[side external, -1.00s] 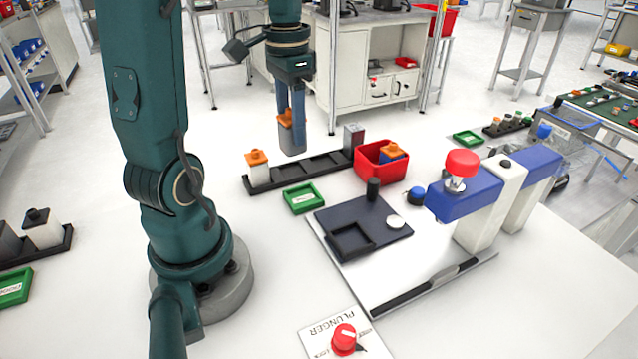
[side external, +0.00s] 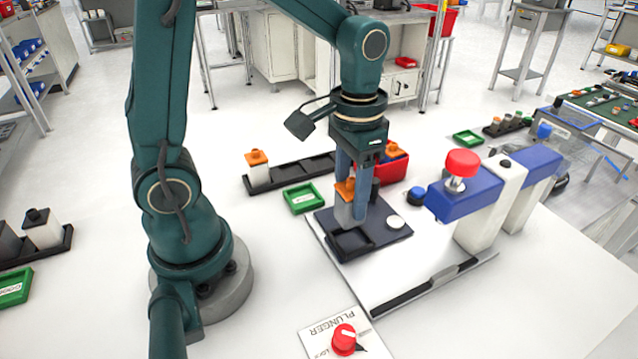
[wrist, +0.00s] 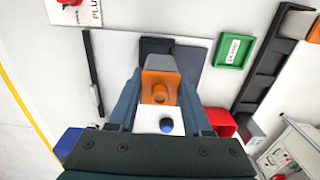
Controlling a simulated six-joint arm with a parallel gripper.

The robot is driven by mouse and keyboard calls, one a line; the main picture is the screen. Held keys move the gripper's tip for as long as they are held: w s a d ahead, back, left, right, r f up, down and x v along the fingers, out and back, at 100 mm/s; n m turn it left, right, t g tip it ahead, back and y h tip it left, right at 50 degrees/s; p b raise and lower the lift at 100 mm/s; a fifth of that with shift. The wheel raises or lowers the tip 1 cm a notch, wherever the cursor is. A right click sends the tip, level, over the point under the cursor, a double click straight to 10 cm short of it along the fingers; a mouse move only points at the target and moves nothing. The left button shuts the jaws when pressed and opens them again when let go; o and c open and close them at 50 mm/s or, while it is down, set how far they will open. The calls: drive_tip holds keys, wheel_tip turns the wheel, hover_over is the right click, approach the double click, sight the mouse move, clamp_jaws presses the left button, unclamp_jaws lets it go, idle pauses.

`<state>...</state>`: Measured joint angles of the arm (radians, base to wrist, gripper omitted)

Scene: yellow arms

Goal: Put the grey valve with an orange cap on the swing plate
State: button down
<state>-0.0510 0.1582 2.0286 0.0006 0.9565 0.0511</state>
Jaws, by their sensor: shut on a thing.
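My gripper (side external: 357,192) is shut on the grey valve with an orange cap (side external: 345,206), which it holds upright over the dark swing plate (side external: 397,236). In the side view the valve's lower end is just above or at the plate's square recess (side external: 350,243); I cannot tell whether it touches. In the wrist view the valve's orange cap (wrist: 160,88) shows between my gripper's fingers (wrist: 160,108), with its grey body beyond. The swing plate (wrist: 190,60) shows partly behind the valve.
A white valve with an orange cap (side external: 257,170) stands in the black rack (side external: 290,174). A green tray (side external: 302,198) lies left of the plate. A red bin (side external: 395,170) is behind my gripper. A blue press head with a red knob (side external: 462,163) stands to the right.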

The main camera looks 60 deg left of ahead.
drive_tip(key=shift+w+d+f, duration=0.1)
drive_tip(key=shift+d+f, duration=0.1)
drive_tip(key=shift+d, duration=0.1)
drive_tip(key=shift+f, duration=2.05)
drive_tip(key=shift+f, duration=0.15)
drive_tip(key=shift+c, duration=1.7)
unclamp_jaws()
